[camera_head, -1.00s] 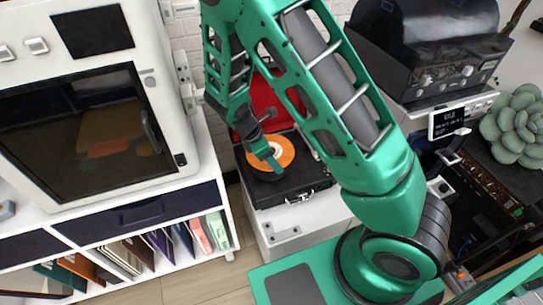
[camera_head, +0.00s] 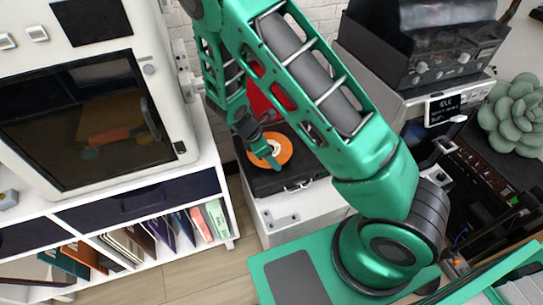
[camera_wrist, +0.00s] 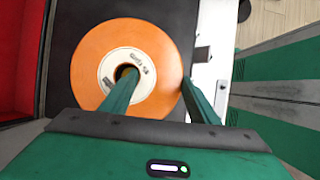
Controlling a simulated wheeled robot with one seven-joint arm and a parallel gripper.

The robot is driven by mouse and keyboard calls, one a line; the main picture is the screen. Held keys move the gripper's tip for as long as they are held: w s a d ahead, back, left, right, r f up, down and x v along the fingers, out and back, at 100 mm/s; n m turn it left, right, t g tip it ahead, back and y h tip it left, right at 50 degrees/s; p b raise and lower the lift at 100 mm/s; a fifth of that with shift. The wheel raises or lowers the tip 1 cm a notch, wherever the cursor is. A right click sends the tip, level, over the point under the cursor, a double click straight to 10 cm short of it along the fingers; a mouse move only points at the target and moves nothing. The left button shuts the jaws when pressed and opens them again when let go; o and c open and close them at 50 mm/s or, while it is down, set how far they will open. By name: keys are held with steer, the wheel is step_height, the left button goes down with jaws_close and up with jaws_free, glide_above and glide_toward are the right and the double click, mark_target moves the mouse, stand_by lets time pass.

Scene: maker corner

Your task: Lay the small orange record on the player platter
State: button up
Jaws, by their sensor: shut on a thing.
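The small orange record (camera_head: 284,150), with a white label, is over the black record player (camera_head: 300,172), whose red lid (camera_head: 262,100) stands open behind. My gripper (camera_head: 271,163) is shut on the record. In the wrist view, one finger of my gripper (camera_wrist: 157,78) is at the centre hole and the other is at the right edge of the orange record (camera_wrist: 92,55). The record looks flat to the player's black top (camera_wrist: 62,35). It hides the platter, and I cannot tell whether it touches it or hovers just above.
The player sits on a white cabinet (camera_head: 290,225). A white machine with a dark window (camera_head: 75,125) stands close on its left, over a shelf of books (camera_head: 205,222). A dark machine (camera_head: 430,50) and a succulent plant (camera_head: 515,115) are at right. Some floor (camera_head: 200,270) is clear.

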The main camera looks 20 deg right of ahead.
steer(key=shift+s+a+f, duration=0.25)
steer(key=shift+s+f, duration=0.25)
steer(key=shift+s, duration=0.1)
stand_by(1.0)
steer(key=o, duration=1.5)
steer(key=shift+s+r, duration=0.1)
steer(key=shift+r, duration=0.05)
